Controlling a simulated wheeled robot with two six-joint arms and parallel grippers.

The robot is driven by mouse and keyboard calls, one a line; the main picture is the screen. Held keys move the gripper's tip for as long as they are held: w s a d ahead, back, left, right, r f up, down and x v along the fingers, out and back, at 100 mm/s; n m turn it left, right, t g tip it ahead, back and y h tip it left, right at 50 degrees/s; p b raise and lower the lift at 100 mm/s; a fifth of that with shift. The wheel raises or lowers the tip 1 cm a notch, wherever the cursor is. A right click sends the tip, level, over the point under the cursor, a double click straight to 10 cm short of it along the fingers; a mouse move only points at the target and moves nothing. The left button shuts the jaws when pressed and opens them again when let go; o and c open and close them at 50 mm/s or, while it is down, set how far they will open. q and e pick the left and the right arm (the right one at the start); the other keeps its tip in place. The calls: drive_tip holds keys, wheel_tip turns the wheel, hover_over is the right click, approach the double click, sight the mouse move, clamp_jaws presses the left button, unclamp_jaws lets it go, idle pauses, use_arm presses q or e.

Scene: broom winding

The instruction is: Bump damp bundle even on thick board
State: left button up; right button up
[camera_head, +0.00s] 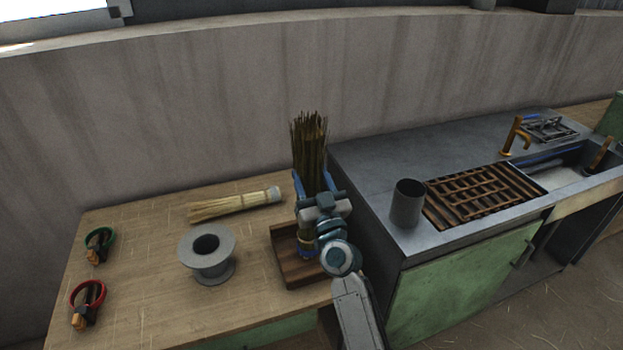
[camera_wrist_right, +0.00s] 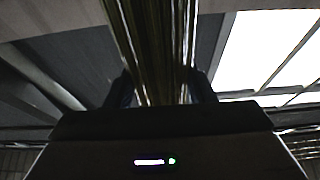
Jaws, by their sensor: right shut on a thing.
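The damp bundle (camera_head: 309,145) is a sheaf of dark olive-brown stalks standing about upright, with uneven tips at the top. My right gripper (camera_head: 312,188) is shut on it, one blue finger on each side. The bundle's stalks also run up between the fingers in the right wrist view (camera_wrist_right: 155,50). A yellowish band shows low on the bundle, below the gripper. My left gripper is out of view.
On the wooden table (camera_head: 140,280) are a grey spool (camera_head: 207,255), a pale finished broom head (camera_head: 235,205), and green-handled (camera_head: 99,244) and red-handled (camera_head: 88,302) tools. A metal counter to the right holds a grey cup (camera_head: 407,203) and a slatted rack (camera_head: 480,195) beside a sink.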

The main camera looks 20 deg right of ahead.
sight(313, 168)
drive_tip(key=shift+f+b, duration=0.55)
drive_tip(key=shift+f, duration=0.2)
drive_tip(key=shift+r+p, duration=2.6)
drive_tip(key=shift+r, duration=0.15)
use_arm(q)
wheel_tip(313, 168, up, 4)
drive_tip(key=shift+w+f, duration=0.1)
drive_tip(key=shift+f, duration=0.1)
use_arm(e)
drive_tip(key=shift+f, duration=0.1)
drive_tip(key=shift+f+b, duration=0.55)
drive_tip(key=shift+b, duration=0.15)
drive_tip(key=shift+f+b, duration=0.95)
drive_tip(key=shift+b, duration=0.05)
drive_tip(key=shift+f+b, duration=1.1)
drive_tip(key=shift+b, duration=0.1)
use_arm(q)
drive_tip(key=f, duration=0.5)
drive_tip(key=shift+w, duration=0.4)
use_arm(e)
drive_tip(key=shift+r, duration=0.2)
